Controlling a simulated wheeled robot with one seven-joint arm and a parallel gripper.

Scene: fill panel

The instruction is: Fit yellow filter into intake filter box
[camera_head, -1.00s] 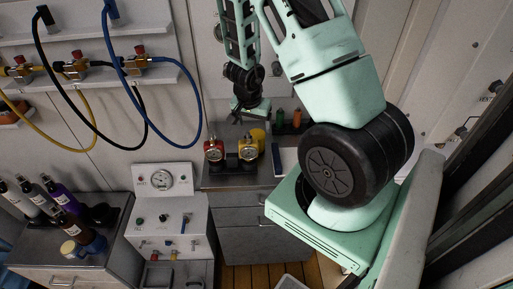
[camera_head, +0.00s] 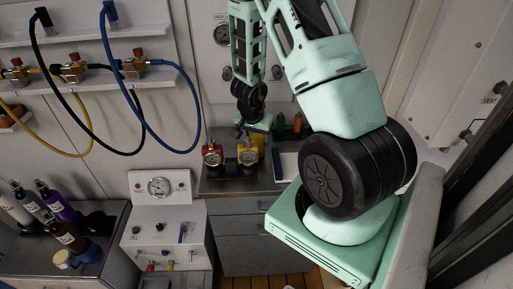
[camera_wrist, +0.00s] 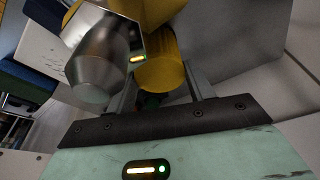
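A yellow cylinder (camera_wrist: 162,75), which looks like the yellow filter, stands on the back counter behind the yellow gauge unit. In the wrist view it lies between my fingers, with a larger yellow shape above it. My gripper (camera_head: 250,135) is down at the counter in the head view, and it also shows in the wrist view (camera_wrist: 162,88). Its fingers are spread to either side of the cylinder; contact is not clear. A rounded silver body (camera_wrist: 100,60) is close at the left of the fingers. I cannot pick out the intake filter box.
A red gauge unit (camera_head: 212,155) and the yellow gauge unit (camera_head: 248,154) stand at the counter's front, close to my gripper. Green and orange bottles (camera_head: 297,123) stand to the right. Hoses hang upper left.

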